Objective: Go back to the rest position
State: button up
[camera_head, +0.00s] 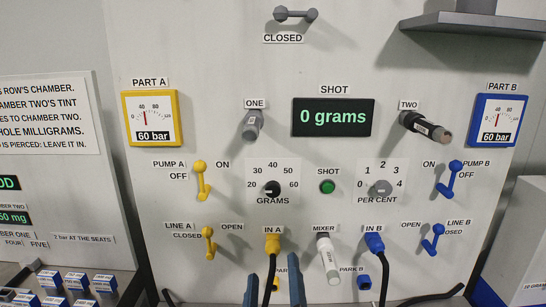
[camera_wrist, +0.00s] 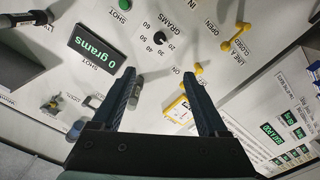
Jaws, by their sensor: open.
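My gripper (camera_head: 273,285) shows at the bottom of the head view, its two dark blue fingers apart below the IN A connector. In the wrist view my gripper (camera_wrist: 159,76) is open, with nothing between its fingertips. The metering panel (camera_head: 230,60) stands in front of me; the wrist view shows it turned upside down. The yellow IN A connector (camera_head: 272,243) and blue IN B connector (camera_head: 374,242) sit on the panel with dark hoses hanging down. The mixer (camera_head: 327,258) hangs between them. The shot display (camera_head: 333,117) reads 0 grams.
Pump and line levers, yellow (camera_head: 201,180) and blue (camera_head: 448,180), stick out at both sides. Cylinders ONE (camera_head: 252,125) and TWO (camera_head: 425,126) protrude above. A grey shelf (camera_head: 475,24) juts out at top right. Small blue-and-white boxes (camera_head: 77,281) stand at lower left.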

jog(key=s+r+m+t, duration=0.2)
jog(key=s+r+t, duration=0.1)
jog(key=r, duration=0.8)
jog(key=s+r+m+t, duration=0.2)
jog(key=s+r, duration=0.3)
jog(key=r, duration=0.6)
jog(key=s+r+m+t, duration=0.3)
jog(key=s+r+t, duration=0.1)
jog(key=r, duration=0.7)
jog(key=shift+s+r, duration=0.2)
jog(key=shift+s, duration=0.05)
